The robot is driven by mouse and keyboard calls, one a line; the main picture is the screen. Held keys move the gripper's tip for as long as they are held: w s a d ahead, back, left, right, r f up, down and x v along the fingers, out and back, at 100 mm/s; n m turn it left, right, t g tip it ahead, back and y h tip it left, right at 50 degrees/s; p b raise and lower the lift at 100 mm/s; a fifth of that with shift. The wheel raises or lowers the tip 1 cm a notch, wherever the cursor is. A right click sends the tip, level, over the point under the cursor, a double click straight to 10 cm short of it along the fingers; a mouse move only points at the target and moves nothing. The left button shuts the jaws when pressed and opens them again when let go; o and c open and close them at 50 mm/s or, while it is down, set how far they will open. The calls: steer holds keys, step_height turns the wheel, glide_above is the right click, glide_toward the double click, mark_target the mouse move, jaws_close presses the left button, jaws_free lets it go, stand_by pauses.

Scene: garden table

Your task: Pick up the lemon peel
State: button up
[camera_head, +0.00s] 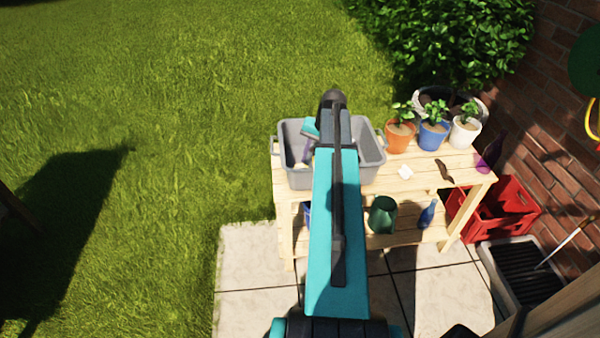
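I cannot clearly make out a lemon peel. A small pale piece (405,172) lies on the wooden table (395,187), right of the grey tub (371,148); it is too small to identify. A dark brown, thin item (445,172) lies farther right on the tabletop. My teal arm reaches over the grey tub and hides much of its inside.
Orange (399,138), blue (432,136) and white (465,133) plant pots stand along the table's back. A purple bottle (489,157) is at the right end. A green container (382,216) and blue bottle (428,214) are on the lower shelf. A red crate (517,208) stands right.

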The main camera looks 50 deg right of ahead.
steer(key=shift+f, duration=0.1)
steer(key=shift+x, duration=2.55)
jaws_close()
